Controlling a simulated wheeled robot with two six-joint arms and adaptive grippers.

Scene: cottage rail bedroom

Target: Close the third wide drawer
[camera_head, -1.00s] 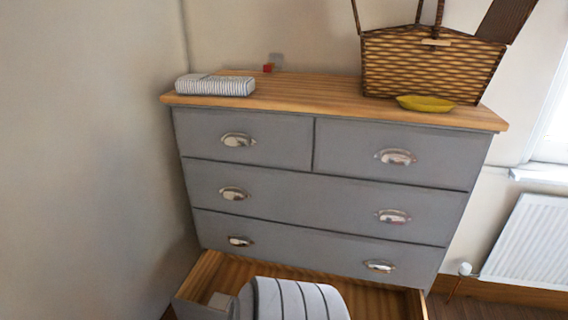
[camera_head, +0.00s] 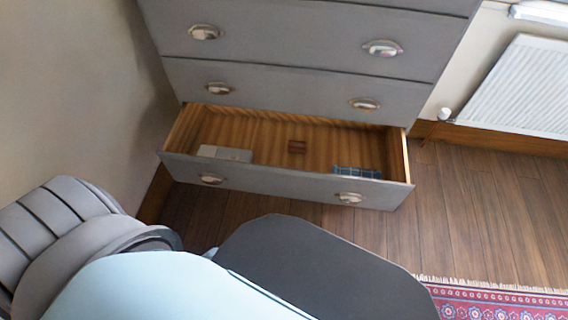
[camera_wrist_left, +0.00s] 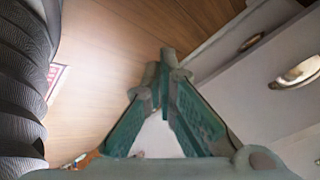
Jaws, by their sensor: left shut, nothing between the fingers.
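The third wide drawer (camera_head: 265,184) is the bottom grey one of the dresser, and it stands pulled out in the head view. Its two metal cup handles (camera_head: 349,198) are on its front. My right gripper is not in view.
The drawers above (camera_head: 270,91) are shut. Wooden floor (camera_head: 465,210) lies open to the right of the drawer. A red patterned rug (camera_head: 500,303) is at the lower right. A white radiator (camera_head: 525,85) is on the right wall, and a wall stands close on the left.

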